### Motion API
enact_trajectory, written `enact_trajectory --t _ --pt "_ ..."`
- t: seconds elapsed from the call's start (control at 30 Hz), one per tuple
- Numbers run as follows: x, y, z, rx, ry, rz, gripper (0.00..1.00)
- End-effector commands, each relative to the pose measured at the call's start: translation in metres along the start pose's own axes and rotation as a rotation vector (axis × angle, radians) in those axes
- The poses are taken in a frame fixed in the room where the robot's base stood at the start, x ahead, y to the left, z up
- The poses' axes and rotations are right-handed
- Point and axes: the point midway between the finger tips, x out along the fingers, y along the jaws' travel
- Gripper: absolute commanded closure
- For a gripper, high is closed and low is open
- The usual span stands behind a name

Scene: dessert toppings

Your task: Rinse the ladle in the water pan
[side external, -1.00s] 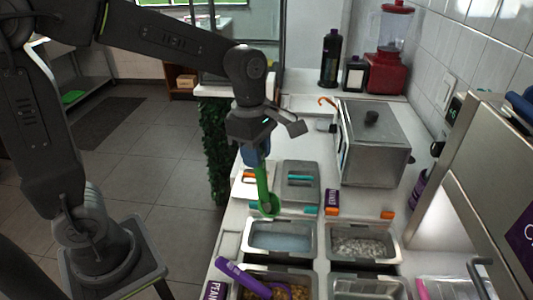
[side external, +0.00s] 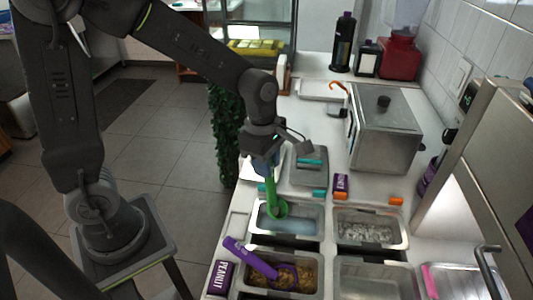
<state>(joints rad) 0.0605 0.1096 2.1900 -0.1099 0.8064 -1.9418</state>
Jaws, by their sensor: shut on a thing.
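The green ladle (side external: 277,208) hangs upright with its bowl at the bottom. My gripper (side external: 265,164) is above the counter and shut on the ladle's handle. The water pan (side external: 290,238) is the metal pan with pale bluish water. The ladle's bowl is at the far left part of this pan in the picture, over or just inside its rim; I cannot tell whether it touches the water.
A pan of brown topping (side external: 308,264) with a purple scoop (side external: 248,257) stands in front. A pan of pale topping (side external: 366,234) is to the right. Behind are a lidded pan (side external: 307,168) and a metal box (side external: 385,138).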

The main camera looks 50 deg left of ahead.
Motion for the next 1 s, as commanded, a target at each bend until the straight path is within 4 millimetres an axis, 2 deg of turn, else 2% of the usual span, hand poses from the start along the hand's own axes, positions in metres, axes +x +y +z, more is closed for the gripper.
enact_trajectory --t 0.63,1.0 --pt "0.050 -0.001 -0.005 0.000 0.001 -0.003 0.99" --pt "0.052 0.000 0.024 0.002 0.000 0.000 0.99"
